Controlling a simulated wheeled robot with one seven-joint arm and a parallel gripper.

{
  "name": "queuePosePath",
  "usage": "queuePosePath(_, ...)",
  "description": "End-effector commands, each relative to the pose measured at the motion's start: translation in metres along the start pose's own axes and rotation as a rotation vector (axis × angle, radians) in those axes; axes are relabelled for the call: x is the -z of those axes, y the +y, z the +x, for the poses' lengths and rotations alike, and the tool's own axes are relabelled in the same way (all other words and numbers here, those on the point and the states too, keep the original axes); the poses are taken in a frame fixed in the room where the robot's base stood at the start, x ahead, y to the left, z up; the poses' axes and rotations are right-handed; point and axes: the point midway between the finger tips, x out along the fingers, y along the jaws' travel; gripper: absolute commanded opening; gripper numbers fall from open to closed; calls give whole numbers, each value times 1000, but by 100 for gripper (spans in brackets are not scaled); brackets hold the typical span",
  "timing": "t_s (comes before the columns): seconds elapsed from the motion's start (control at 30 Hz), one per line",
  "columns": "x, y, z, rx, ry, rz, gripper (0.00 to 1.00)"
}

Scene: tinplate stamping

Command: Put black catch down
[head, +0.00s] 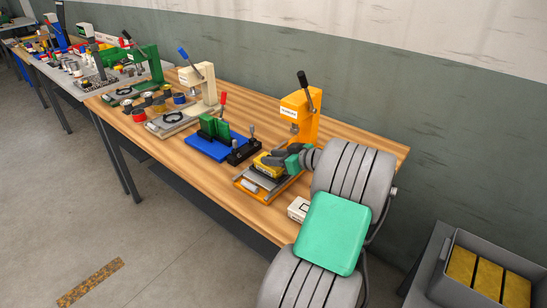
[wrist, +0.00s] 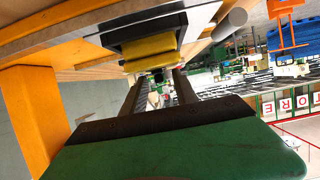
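My gripper (head: 276,158) reaches in from the right over the base of the orange press (head: 299,116). Its two dark fingers (wrist: 162,88) stand apart in the wrist view. A small black piece (wrist: 159,77) shows between or just beyond their tips. It may be the black catch, but I cannot tell whether the fingers touch it. A yellow block (head: 267,164) sits at the press, just by the fingertips; it also shows beyond them in the wrist view (wrist: 150,48). My arm and gripper hide part of the press base.
A black holder (head: 243,153) with upright pins stands left of the press, beside a blue mat (head: 217,148) carrying a green block. A cream press (head: 198,88) is farther left. A small white box (head: 298,209) lies near the table's front edge. A grey bin (head: 456,282) with yellow pieces stands at lower right.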

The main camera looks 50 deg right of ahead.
Motion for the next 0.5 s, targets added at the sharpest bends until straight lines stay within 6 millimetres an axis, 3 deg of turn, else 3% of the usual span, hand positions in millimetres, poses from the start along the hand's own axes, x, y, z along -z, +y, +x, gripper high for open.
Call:
queuePosePath(0.27,3,1,-8,-2,0,0,35)
queuePosePath(0.5,1,2,-67,-6,0,0,35)
